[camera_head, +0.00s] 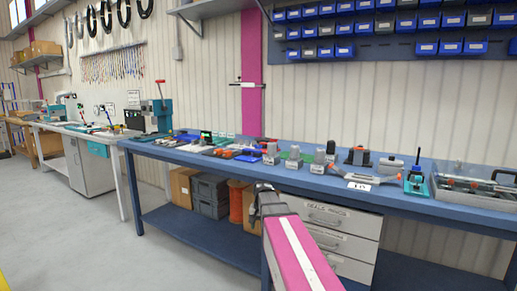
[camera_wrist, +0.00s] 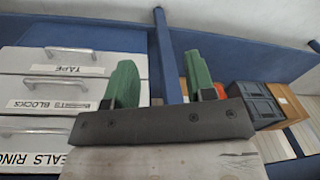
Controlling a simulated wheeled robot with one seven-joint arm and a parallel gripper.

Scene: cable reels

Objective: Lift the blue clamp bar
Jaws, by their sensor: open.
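I cannot surely pick out the blue clamp bar. A flat blue piece (camera_head: 248,156) lies among small parts on the blue workbench (camera_head: 205,160) in the head view, but it is too small to identify. My gripper (camera_head: 265,190) is in front of the bench's front edge, apart from the things on top. In the wrist view my gripper (camera_wrist: 160,78) shows two green fingers spread apart with nothing between them. That view faces the bench's underside, so no bench-top things show there.
White drawers (camera_head: 340,220) hang under the bench; they also show in the wrist view (camera_wrist: 60,92). Grey crates (camera_head: 208,192) and a cardboard box (camera_head: 182,188) sit on the lower shelf. A grey tray (camera_head: 475,185) stands at the right end. Floor at left is clear.

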